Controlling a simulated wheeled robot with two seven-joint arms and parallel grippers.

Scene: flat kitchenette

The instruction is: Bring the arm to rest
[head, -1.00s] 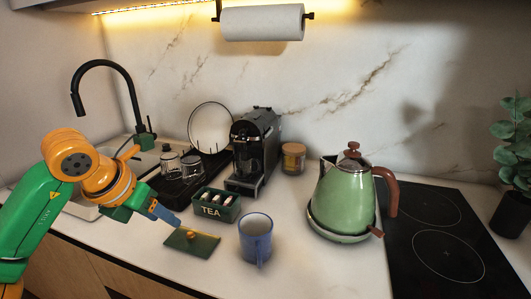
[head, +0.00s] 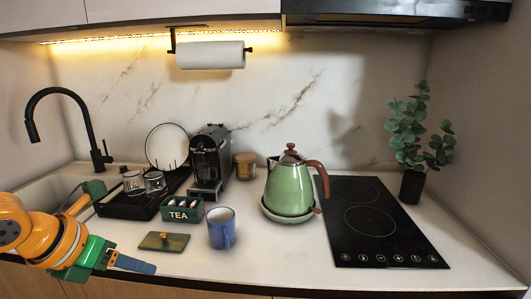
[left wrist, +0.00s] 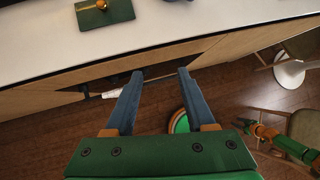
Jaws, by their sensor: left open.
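My left gripper (head: 134,265) is at the lower left of the head view, in front of the counter's front edge. In the left wrist view its two blue fingers (left wrist: 157,95) are spread apart with nothing between them. Wooden cabinet fronts and the floor show past the fingers. A green lid with a gold knob (head: 164,241) lies flat on the counter, beyond the gripper and apart from it. It also shows at the top of the left wrist view (left wrist: 105,12). My right gripper is not in the head view.
On the counter (head: 290,258) stand a blue mug (head: 222,232), a green tea box (head: 182,210), a coffee machine (head: 207,165) and a green kettle (head: 289,187). A black cooktop (head: 376,222) is at right. A sink with a black faucet (head: 92,125) is at left.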

